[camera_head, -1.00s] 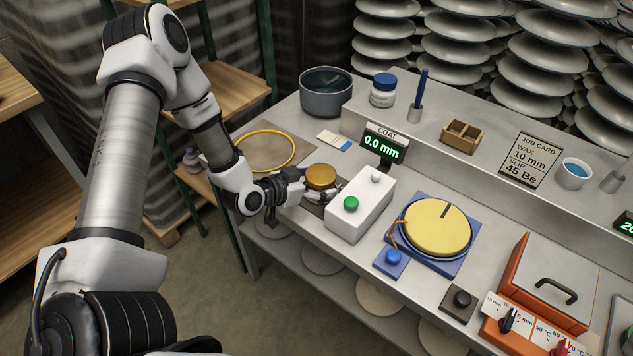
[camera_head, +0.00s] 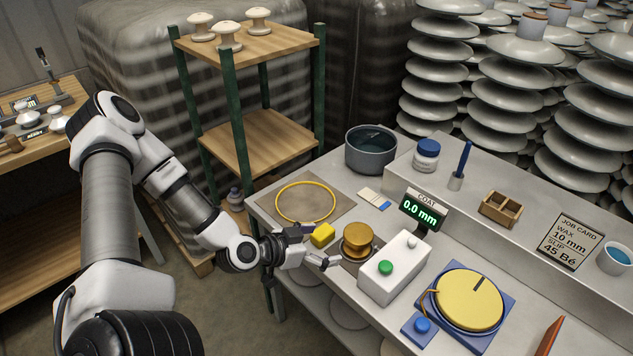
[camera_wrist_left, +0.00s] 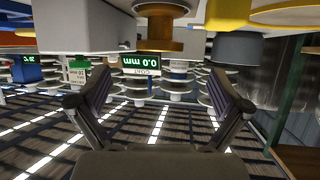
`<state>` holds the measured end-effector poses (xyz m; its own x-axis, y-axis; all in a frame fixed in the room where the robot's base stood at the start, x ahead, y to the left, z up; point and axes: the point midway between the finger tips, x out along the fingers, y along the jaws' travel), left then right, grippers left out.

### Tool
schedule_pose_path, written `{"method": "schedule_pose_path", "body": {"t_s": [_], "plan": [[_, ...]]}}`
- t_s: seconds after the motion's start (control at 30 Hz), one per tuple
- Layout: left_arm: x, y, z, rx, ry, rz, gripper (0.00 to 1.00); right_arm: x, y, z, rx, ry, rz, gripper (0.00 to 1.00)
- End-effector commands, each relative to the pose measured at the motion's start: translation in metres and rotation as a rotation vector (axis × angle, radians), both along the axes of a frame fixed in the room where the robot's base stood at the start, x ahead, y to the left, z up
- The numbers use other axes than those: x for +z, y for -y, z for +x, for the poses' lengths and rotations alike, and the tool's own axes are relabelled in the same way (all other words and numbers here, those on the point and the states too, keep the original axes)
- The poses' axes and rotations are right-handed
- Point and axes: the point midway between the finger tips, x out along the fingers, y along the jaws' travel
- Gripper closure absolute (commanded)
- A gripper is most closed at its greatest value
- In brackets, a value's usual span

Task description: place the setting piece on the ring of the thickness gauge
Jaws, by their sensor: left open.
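The brass setting piece (camera_head: 357,232), spool-like with a wide round top, stands upright beside the white thickness gauge box (camera_head: 393,267), which has a green button. Its display (camera_head: 423,210) reads 0.0 mm. My right gripper is out of view.
A yellow block (camera_head: 322,235) is close behind my left gripper. A yellow hoop (camera_head: 334,212) lies on a mat at the bench's left. A blue-based yellow turntable (camera_head: 468,301) stands right of the gauge; a grey pot (camera_head: 371,153) stands behind.

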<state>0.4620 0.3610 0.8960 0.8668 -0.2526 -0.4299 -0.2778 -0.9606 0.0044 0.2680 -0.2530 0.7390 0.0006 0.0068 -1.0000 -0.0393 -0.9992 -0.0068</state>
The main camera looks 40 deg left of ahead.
Motion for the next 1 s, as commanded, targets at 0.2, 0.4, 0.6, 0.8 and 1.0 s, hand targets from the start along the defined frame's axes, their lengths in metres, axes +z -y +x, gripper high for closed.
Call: {"method": "schedule_pose_path", "body": {"t_s": [0.2, 0.4, 0.6, 0.8, 1.0], "plan": [[0.009, -0.004, -0.016, -0.001, -0.008, -0.001, 0.0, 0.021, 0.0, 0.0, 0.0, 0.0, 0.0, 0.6], [-0.024, 0.025, -0.032, -0.039, -0.241, -0.036, 0.0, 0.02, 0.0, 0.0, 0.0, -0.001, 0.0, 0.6], [-0.09, 0.076, -0.094, 0.029, -0.73, -0.03, 0.0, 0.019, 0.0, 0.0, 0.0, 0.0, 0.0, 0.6], [-0.13, 0.103, -0.17, 0.2, -1.054, 0.085, 0.0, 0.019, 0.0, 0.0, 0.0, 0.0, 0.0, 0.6], [-0.139, 0.108, -0.196, 0.281, -1.127, 0.136, 0.0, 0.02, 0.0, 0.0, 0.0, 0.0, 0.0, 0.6]]}}
